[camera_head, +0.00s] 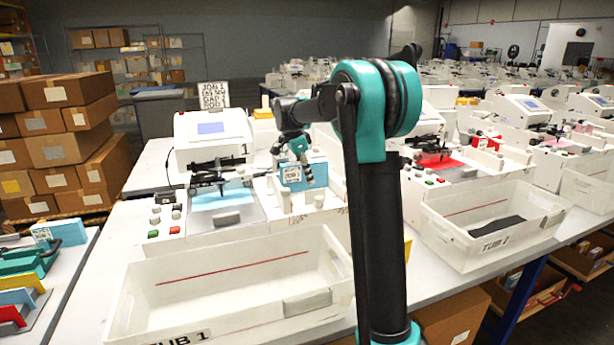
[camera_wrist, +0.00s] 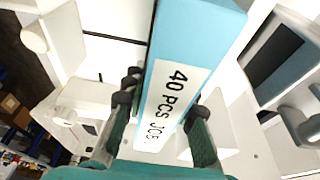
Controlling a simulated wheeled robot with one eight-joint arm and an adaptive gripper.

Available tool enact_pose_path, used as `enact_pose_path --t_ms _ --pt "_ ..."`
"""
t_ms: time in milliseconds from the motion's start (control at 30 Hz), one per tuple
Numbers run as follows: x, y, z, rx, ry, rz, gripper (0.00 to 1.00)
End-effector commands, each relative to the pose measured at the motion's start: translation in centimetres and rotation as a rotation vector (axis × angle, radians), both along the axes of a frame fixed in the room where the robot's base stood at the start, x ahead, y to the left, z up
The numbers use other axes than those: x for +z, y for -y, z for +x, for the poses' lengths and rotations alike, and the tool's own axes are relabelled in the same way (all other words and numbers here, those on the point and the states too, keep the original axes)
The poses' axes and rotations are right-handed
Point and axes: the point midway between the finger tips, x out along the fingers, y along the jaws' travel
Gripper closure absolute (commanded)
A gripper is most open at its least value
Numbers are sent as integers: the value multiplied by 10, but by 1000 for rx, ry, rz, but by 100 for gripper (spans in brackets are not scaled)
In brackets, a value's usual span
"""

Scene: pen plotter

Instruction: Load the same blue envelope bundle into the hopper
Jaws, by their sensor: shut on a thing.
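My gripper (camera_head: 303,160) is shut on the blue envelope bundle (camera_head: 291,183), at the white hopper (camera_head: 288,213) on the right side of plotter 1. In the wrist view my fingers (camera_wrist: 163,112) press on both sides of the bundle (camera_wrist: 196,38). Its white label reads "40 PCS JOB". The bundle stands upright with its lower edge close to the white hopper parts. I cannot tell whether it rests on the hopper floor. Light blue paper (camera_head: 222,198) lies on the bed of plotter 1.
Empty white TUB 1 (camera_head: 138,312) stands in front of plotter 1, and TUB 2 (camera_head: 528,203) is to the right. A sign (camera_head: 213,96) stands behind. Another plotter (camera_head: 440,160) stands right of my arm.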

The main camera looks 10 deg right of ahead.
Motion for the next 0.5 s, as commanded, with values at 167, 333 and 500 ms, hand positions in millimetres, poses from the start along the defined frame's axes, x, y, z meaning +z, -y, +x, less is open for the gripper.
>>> enact_pose_path --t_ms 167,333,500 --pt "1 0 0 0 0 0 100" --pt "-1 0 0 0 0 0 66" --pt "-1 0 0 0 0 0 64"
